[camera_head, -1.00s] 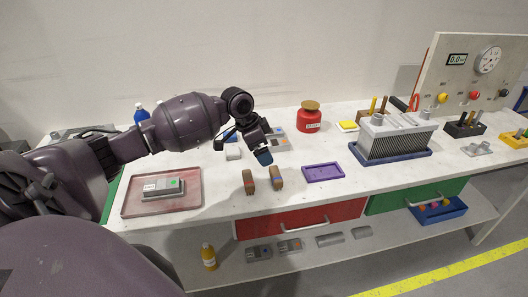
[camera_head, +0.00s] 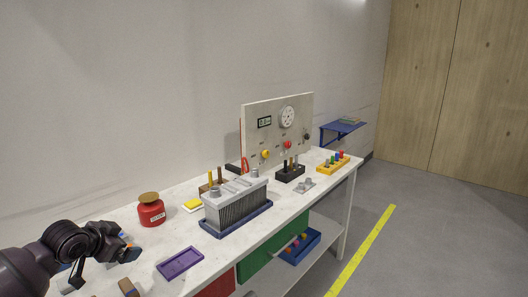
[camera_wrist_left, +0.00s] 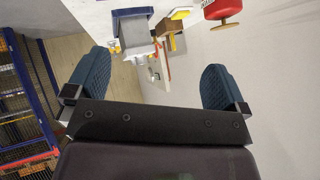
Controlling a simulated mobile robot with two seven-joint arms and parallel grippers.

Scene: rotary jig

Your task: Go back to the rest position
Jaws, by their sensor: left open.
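My left gripper (camera_head: 101,270) is at the lower left of the head view, over the near left part of the white workbench (camera_head: 213,245). In the left wrist view its two blue fingers (camera_wrist_left: 150,85) stand wide apart with nothing between them. My right gripper is in neither view.
A red jar (camera_head: 151,212), a purple tray (camera_head: 180,263), and a grey finned block (camera_head: 236,207) on a blue base are on the bench. A gauge panel (camera_head: 277,130) stands behind. Open floor (camera_head: 430,230) with a yellow line (camera_head: 362,250) lies to the right.

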